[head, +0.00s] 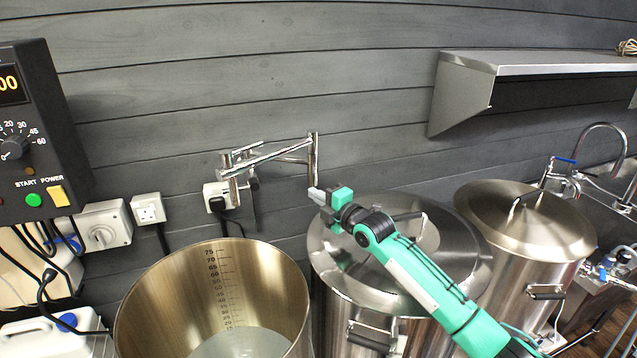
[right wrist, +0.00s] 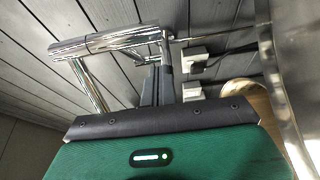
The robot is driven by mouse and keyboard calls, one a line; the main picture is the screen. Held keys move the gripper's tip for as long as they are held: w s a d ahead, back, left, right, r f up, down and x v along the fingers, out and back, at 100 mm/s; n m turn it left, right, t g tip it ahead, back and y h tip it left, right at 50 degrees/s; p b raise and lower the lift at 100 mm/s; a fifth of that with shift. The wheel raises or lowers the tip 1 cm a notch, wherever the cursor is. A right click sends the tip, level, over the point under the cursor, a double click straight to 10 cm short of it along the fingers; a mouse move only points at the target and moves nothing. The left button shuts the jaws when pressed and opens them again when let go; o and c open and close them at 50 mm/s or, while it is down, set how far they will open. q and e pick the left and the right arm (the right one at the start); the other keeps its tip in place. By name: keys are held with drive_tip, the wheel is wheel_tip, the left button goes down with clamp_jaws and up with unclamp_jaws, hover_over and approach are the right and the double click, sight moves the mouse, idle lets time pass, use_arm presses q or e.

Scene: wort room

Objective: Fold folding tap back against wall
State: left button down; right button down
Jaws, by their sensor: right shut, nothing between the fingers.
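The folding tap (head: 272,158) is a chrome pipe with joints, mounted on the grey plank wall behind the open pot. Its arm runs to the right along the wall and ends in an upright pipe. My right gripper (head: 314,194) is shut and empty, just below and beside that upright pipe, above the lidded pot. I cannot tell whether it touches the tap. In the right wrist view the chrome tap (right wrist: 112,41) passes just beyond the tips of my dark fingers (right wrist: 158,78). My left gripper is not in view.
The open steel pot (head: 133,310) stands at left centre, with lidded pots (head: 470,262) to its right. A control box (head: 30,130), sockets (head: 148,208) and cables are at left. A steel shelf (head: 545,62) juts out at upper right. The wall above the tap is clear.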

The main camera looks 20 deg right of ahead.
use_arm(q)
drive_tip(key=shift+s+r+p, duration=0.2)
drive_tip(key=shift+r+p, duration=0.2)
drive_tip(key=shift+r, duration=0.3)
use_arm(e)
drive_tip(key=w, duration=0.1)
drive_tip(key=w+d, duration=0.1)
drive_tip(key=shift+w+d, duration=0.15)
drive_tip(key=shift+w, duration=0.15)
